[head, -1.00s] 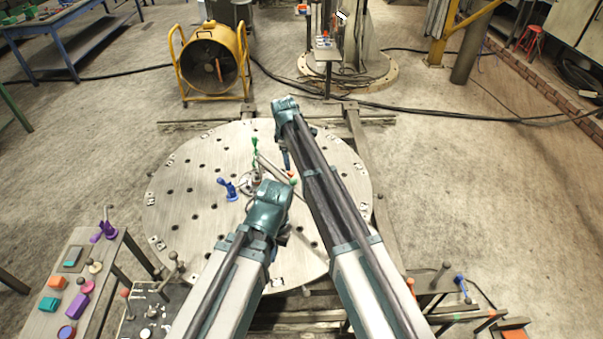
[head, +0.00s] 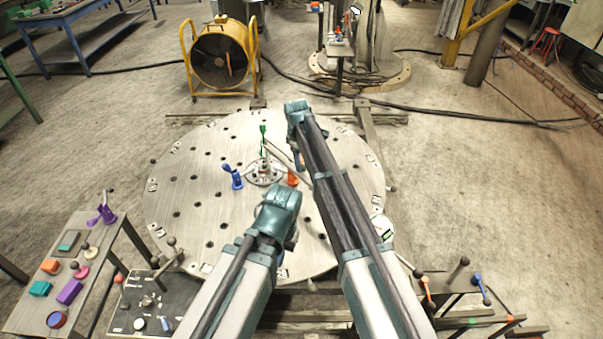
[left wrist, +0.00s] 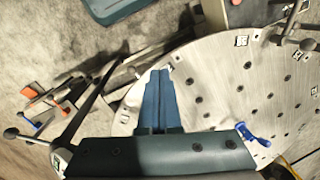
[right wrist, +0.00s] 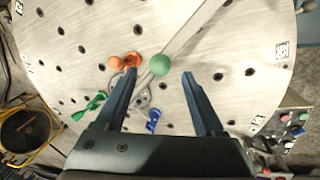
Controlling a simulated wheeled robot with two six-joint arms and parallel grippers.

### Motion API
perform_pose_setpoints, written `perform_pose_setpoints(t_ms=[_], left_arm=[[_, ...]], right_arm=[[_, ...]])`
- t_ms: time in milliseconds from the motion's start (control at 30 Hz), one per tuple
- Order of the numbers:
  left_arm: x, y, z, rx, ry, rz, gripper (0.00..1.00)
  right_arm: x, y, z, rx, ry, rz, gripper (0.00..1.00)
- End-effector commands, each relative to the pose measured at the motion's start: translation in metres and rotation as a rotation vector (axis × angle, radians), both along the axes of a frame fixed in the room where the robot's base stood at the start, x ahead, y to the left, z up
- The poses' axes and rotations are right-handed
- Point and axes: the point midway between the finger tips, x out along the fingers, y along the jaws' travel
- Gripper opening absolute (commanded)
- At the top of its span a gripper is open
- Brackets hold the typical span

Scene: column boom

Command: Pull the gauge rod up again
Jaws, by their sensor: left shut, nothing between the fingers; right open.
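A pale straight rod (right wrist: 192,35) crosses the right wrist view above the round steel plate. A green ball (right wrist: 160,64) shows at its lower part, between my right fingers in the picture. I cannot tell for certain that this is the gauge rod. My right gripper (right wrist: 164,84) is open and empty, pointing down over the plate; the head view shows its fingers (head: 299,160) near the plate's middle. My left gripper (left wrist: 161,72) is shut and empty over the plate's near edge. Its fingertips are hidden in the head view.
The round plate (head: 200,215) carries a blue clamp (head: 233,177), a green clamp (head: 263,138) and an orange clamp (head: 292,179). A side bench (head: 30,318) with loose parts stands at left, beside a dark control panel (head: 180,318). A yellow fan (head: 222,60) stands behind.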

Motion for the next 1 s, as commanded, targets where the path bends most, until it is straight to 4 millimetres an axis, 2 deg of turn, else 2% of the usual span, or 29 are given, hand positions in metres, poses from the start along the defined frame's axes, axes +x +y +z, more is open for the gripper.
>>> perform_pose_setpoints(t_ms=[33,200,600,667,1000], left_arm=[[0.000,0.000,-0.015,0.000,0.000,0.000,0.00],[0.000,0.000,-0.032,0.000,0.000,0.001,0.00],[0.000,0.000,-0.036,0.000,0.000,0.002,0.00],[0.000,0.000,-0.036,0.000,0.000,0.002,0.00],[0.000,0.000,-0.036,0.000,0.000,0.002,0.00]], right_arm=[[0.002,0.000,-0.015,0.000,0.000,0.000,0.71],[0.006,-0.001,-0.032,0.000,0.000,0.000,0.71],[0.007,-0.002,-0.036,0.000,0.000,0.000,0.71],[0.007,-0.002,-0.036,0.000,0.000,0.000,0.62],[0.007,-0.002,-0.036,0.000,0.000,0.000,0.01]])
